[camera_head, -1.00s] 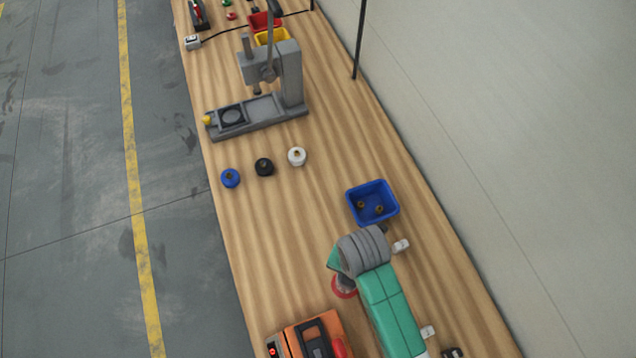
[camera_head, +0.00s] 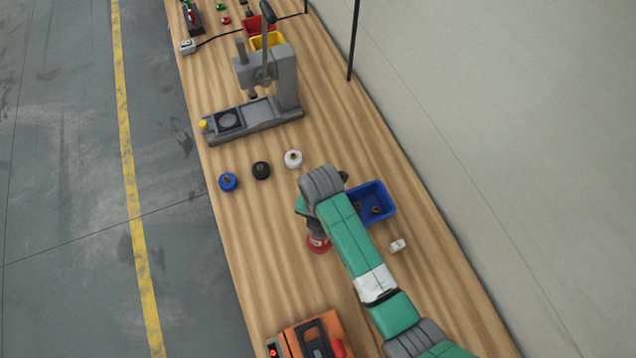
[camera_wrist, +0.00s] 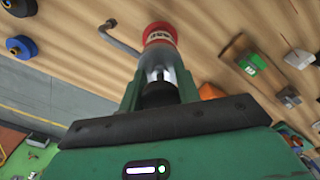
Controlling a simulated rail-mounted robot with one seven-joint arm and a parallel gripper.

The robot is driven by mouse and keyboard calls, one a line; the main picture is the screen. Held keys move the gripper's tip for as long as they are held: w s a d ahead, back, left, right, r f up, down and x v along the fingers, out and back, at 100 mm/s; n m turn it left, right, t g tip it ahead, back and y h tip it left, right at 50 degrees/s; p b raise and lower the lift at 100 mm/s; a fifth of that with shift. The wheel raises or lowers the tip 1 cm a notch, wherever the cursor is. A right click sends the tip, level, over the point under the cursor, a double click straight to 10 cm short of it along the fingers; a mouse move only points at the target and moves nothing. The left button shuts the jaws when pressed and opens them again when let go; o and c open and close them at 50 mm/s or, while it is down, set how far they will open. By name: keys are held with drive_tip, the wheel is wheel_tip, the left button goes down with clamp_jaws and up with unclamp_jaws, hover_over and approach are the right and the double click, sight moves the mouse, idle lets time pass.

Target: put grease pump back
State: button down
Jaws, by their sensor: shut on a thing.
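The grease pump (camera_wrist: 160,36) has a red, labelled end and a bent grey spout or lever. In the wrist view it sticks out from between the jaws of my gripper (camera_wrist: 160,88), which are shut on its dark and silvery body. In the head view only the pump's red end (camera_head: 318,244) shows, below my wrist and left of the blue bin (camera_head: 373,188). My wrist and forearm hide the rest. I cannot tell how high the pump is above the bench.
Blue (camera_head: 228,181), black (camera_head: 261,170) and white (camera_head: 293,158) spools stand ahead on the wooden bench (camera_head: 240,255). A grey press (camera_head: 285,85) is beyond them. An orange device (camera_head: 312,338) is at the near edge; a small white block (camera_head: 397,245) lies right of my arm.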

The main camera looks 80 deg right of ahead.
drive_tip(key=shift+w+d, duration=0.4)
drive_tip(key=shift+f, duration=1.75)
drive_tip(key=shift+f, duration=0.1)
drive_tip(key=c, duration=1)
unclamp_jaws()
drive_tip(key=shift+f, duration=0.1)
wheel_tip(320, 180, up, 12)
drive_tip(key=shift+r, duration=0.2)
